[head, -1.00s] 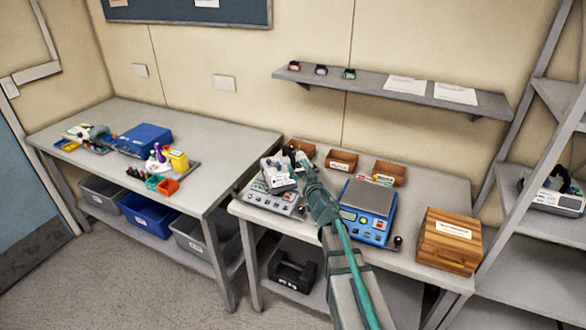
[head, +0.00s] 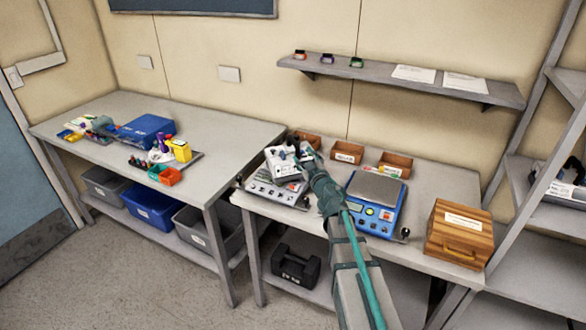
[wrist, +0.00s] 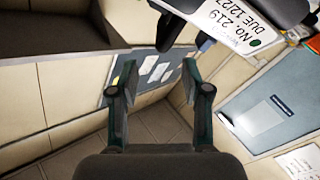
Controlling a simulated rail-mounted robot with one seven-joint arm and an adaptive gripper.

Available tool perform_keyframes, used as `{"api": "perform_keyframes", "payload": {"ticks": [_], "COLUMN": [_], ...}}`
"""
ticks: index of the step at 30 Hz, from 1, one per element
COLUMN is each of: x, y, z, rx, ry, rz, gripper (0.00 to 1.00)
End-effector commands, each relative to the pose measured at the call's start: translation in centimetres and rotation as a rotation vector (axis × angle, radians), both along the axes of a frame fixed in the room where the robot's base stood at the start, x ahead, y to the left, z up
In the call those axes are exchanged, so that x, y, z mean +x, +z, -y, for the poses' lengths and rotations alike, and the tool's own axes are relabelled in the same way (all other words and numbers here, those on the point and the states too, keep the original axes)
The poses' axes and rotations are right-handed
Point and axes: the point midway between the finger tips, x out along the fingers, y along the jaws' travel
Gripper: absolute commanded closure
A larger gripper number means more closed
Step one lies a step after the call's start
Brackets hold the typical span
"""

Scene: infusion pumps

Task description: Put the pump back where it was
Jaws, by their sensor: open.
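A white and grey pump (head: 282,163) rests on a grey panel with buttons and dials (head: 272,190) at the left end of the right bench. In the wrist view the pump's dark edge and white label, "No. 219 DUE 12/27" (wrist: 232,22), fill the top. My gripper (head: 308,152) is beside the pump's right side in the head view, its fingers partly hidden.
A blue scale (head: 374,205) stands right of my arm, with a wooden box (head: 459,235) farther right. Small brown bins (head: 347,153) line the back beneath a wall shelf (head: 400,78). A white device (head: 566,190) sits on the right rack. The left bench (head: 225,135) holds trays and tools.

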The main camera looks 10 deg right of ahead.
Motion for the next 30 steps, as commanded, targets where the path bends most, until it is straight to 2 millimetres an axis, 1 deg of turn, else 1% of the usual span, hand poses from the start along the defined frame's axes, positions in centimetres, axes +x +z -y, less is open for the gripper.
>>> {"api": "perform_keyframes", "payload": {"ticks": [5,9,21,27,30], "x": [0.0,-0.02,-0.21,-0.35,-0.34], "y": [-0.27,-0.14,0.09,-0.11,-0.16], "z": [0.06,0.1,0.17,0.18,0.19], "rx": [-0.418,-0.789,-1.828,-2.278,-2.43], "ry": [-0.011,-0.021,-0.039,-0.037,-0.037], "rz": [0.071,0.134,0.3,0.373,0.398], "gripper": [0.53,0.53,0.53,0.53,0.53]}}
